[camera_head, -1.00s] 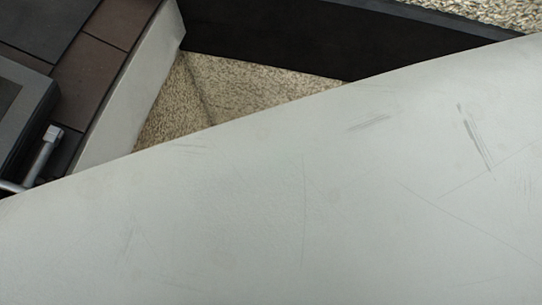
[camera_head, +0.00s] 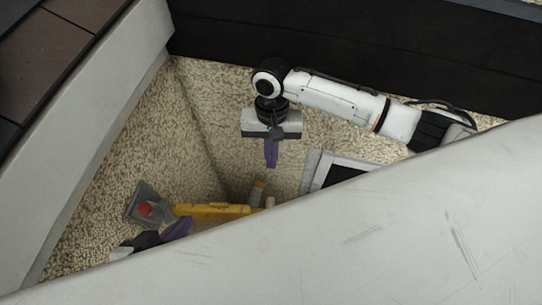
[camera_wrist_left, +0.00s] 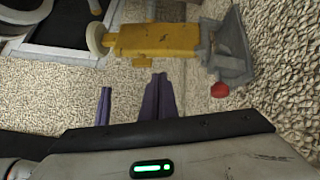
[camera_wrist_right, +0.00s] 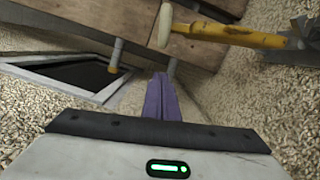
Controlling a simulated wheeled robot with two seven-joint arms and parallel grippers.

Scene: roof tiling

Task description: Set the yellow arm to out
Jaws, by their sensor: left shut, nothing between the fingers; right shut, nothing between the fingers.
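The yellow arm (camera_head: 212,211) is a worn bar in the recess in the head view. A grey plate (camera_head: 135,197) with a red knob (camera_head: 145,209) is at its left end. In the left wrist view the yellow arm (camera_wrist_left: 155,40) lies beyond the fingertips, with the red knob (camera_wrist_left: 220,90) to the right. My left gripper (camera_head: 178,229) is shut, just below the bar in the head view; contact cannot be told. My right gripper (camera_head: 271,152) is shut and empty, above and right of the bar. The right wrist view shows the yellow arm (camera_wrist_right: 235,35) and its pale end (camera_wrist_right: 165,25).
A pale roof surface (camera_head: 400,230) covers the lower right of the head view and hides part of the recess. A grey-framed dark panel (camera_head: 342,172) is right of the bar. A dark beam (camera_head: 350,35) runs across the back. Pebbled wall surrounds the recess.

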